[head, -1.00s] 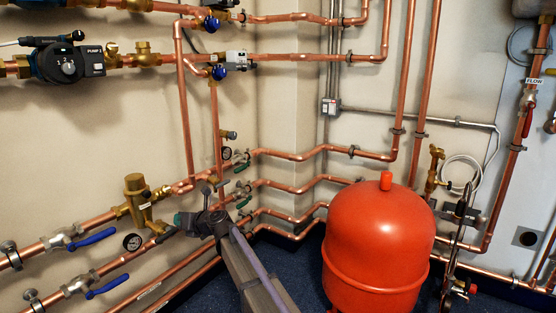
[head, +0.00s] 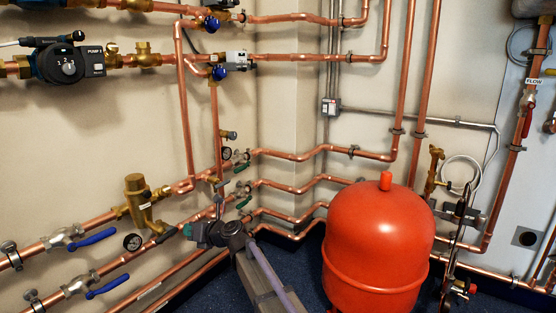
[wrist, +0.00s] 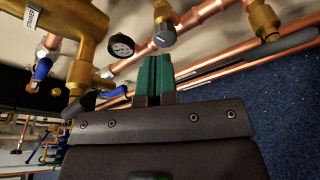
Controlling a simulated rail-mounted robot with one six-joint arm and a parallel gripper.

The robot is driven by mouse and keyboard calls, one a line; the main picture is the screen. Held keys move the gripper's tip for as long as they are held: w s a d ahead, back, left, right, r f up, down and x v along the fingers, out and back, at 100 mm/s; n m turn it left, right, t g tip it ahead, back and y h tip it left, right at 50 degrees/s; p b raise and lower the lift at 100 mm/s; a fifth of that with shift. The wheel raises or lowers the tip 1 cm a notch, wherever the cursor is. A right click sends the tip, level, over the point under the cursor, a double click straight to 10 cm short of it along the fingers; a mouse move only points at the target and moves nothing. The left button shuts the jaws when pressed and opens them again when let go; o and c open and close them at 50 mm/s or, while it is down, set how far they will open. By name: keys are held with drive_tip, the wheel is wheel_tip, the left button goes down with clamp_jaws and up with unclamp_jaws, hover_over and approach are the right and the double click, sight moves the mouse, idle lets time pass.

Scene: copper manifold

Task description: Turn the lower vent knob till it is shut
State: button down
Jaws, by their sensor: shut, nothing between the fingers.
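My gripper (head: 187,230) is shut and empty. Its green fingers (wrist: 154,78) lie together in the wrist view. A grey knob (wrist: 163,36) on a small brass fitting (wrist: 161,12) is just beyond the fingertips in the wrist view, with a visible gap between them. I cannot tell from its face how far it is turned. In the head view the gripper is in front of the lower wall pipes. An upper vent with a dark knob (head: 229,135) is above it. I cannot surely pick out the lower knob there.
A brass separator (head: 137,190) and a round gauge (head: 132,242) are left of the gripper; the gauge also shows in the wrist view (wrist: 121,46). Blue-handled valves (head: 93,237) are farther left. A red tank (head: 378,240) stands to the right. Dark blue floor (head: 215,290) is open below.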

drive_tip(key=w+a, duration=0.4)
drive_tip(key=a, duration=0.1)
drive_tip(key=shift+a, duration=0.25)
drive_tip(key=shift+w+a+r, duration=0.1)
drive_tip(key=shift+w+a, duration=0.05)
drive_tip(key=shift+a, duration=0.05)
drive_tip(key=shift+w+b, duration=0.3)
drive_tip(key=shift+b, duration=0.05)
idle(0.4)
drive_tip(key=f+v, duration=0.1)
drive_tip(key=v, duration=0.5)
drive_tip(key=shift+s+d+f+p, duration=0.2)
drive_tip(key=shift+s+d+p, duration=0.2)
drive_tip(key=shift+s, duration=0.1)
drive_tip(key=shift+s, duration=0.15)
